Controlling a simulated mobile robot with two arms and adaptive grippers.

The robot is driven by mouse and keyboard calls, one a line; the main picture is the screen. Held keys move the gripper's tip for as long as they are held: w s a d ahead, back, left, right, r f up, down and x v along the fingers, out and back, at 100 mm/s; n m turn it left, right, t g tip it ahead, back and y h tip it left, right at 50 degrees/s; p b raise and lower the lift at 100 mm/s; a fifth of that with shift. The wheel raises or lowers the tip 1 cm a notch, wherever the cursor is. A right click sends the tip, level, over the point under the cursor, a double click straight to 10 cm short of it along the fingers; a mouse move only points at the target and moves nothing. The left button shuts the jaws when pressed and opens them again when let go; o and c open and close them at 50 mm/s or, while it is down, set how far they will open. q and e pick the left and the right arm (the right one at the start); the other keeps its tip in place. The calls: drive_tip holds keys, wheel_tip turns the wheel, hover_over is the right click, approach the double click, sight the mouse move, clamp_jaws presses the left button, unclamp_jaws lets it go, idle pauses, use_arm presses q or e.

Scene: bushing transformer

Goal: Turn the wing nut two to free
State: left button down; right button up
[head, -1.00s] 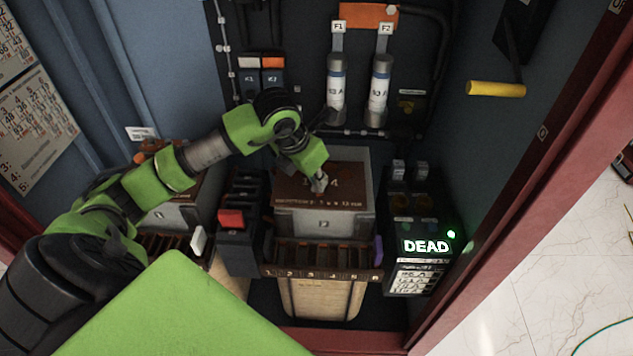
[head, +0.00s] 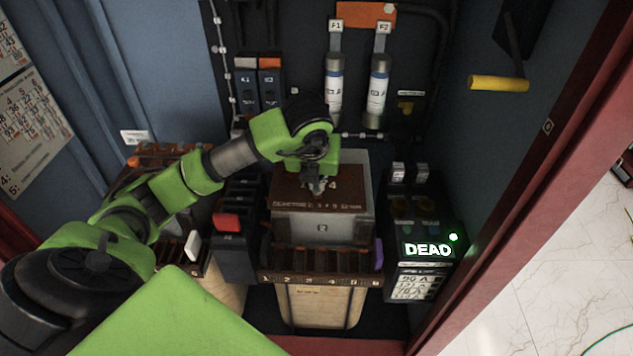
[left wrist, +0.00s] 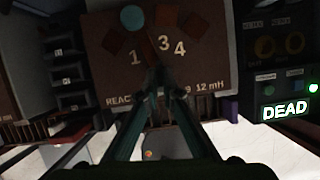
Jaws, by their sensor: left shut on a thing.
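A brown terminal plate (head: 285,197) lies on top of the grey box in the cabinet. In the left wrist view the same plate (left wrist: 110,78) carries the numbers 1, 3 and 4, several dark reddish pieces and a teal disc (left wrist: 132,17). My left gripper (head: 318,187) points down onto this plate. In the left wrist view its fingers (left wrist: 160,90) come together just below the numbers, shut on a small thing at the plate. That thing is mostly hidden; its place between 1 and 3 fits wing nut two. My right gripper is not in view.
Two fuses (head: 334,90) stand upright behind the box. A lit DEAD display (head: 428,250) is at its right, a red-topped switch block (head: 228,222) at its left. A numbered terminal strip (head: 320,279) runs along the front. A yellow handle (head: 498,83) sticks out from the right wall.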

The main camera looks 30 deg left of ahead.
use_arm(q)
drive_tip(key=shift+s+d+f, duration=0.1)
drive_tip(key=shift+s+f, duration=0.1)
drive_tip(key=shift+f, duration=0.1)
drive_tip(key=c, duration=2.2)
unclamp_jaws()
drive_tip(key=shift+c, duration=0.2)
drive_tip(key=shift+w, duration=0.2)
drive_tip(key=shift+r, duration=0.1)
drive_tip(key=shift+r, duration=0.1)
drive_tip(key=v, duration=1.1)
drive_tip(key=shift+r, duration=0.4)
